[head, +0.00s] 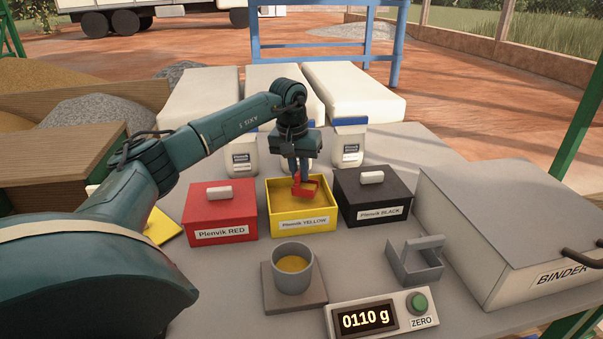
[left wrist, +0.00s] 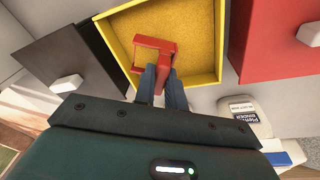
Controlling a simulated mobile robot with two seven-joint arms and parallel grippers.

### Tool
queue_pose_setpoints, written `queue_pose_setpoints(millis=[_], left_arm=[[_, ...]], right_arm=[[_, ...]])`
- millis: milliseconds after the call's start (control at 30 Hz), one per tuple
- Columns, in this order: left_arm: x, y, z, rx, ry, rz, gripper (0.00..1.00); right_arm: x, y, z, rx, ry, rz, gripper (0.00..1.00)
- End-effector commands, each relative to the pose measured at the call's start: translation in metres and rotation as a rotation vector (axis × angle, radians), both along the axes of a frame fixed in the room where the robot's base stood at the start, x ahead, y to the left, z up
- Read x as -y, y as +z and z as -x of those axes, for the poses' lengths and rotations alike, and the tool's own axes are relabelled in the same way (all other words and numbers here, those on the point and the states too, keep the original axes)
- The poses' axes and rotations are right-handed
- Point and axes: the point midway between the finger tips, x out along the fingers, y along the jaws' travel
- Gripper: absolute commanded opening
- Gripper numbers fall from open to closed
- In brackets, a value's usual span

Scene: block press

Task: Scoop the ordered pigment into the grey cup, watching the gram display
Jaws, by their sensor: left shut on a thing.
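My left gripper (head: 297,172) is shut on a small red scoop (head: 305,186) over the open yellow box (head: 302,226), labelled Plenvik YELLOW. The left wrist view shows the scoop (left wrist: 154,53) between the blue fingers (left wrist: 160,85), above yellow powder (left wrist: 199,38). I cannot tell whether the scoop touches the powder or holds any. The grey cup (head: 279,276) stands on the scale plate (head: 296,303) with yellow-brown powder in it. The gram display (head: 369,319) reads 0110 g. My right gripper is not in view.
A closed red box (head: 222,225) and a closed black box (head: 373,205) flank the yellow one. A yellow lid (head: 161,226) lies at left. A grey holder (head: 415,262), the ZERO button (head: 418,302) and a large BINDER box (head: 520,225) are at right. White jars (head: 349,145) stand behind.

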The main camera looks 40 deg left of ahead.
Motion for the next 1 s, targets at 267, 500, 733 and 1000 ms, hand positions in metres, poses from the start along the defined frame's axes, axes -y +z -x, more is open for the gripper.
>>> queue_pose_setpoints(millis=[267, 500, 733, 1000], left_arm=[[-0.004, 0.040, 0.002, -0.001, 0.001, -0.002, 0.00], [-0.009, 0.068, 0.003, -0.001, 0.002, -0.002, 0.00], [-0.012, 0.093, 0.005, -0.002, 0.001, -0.002, 0.00], [-0.015, 0.106, 0.006, -0.002, 0.001, -0.002, 0.00]], right_arm=[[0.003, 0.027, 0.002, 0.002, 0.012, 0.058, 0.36], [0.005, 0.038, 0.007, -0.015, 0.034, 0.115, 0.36], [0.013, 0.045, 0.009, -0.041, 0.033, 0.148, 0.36], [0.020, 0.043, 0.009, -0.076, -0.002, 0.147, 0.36]])
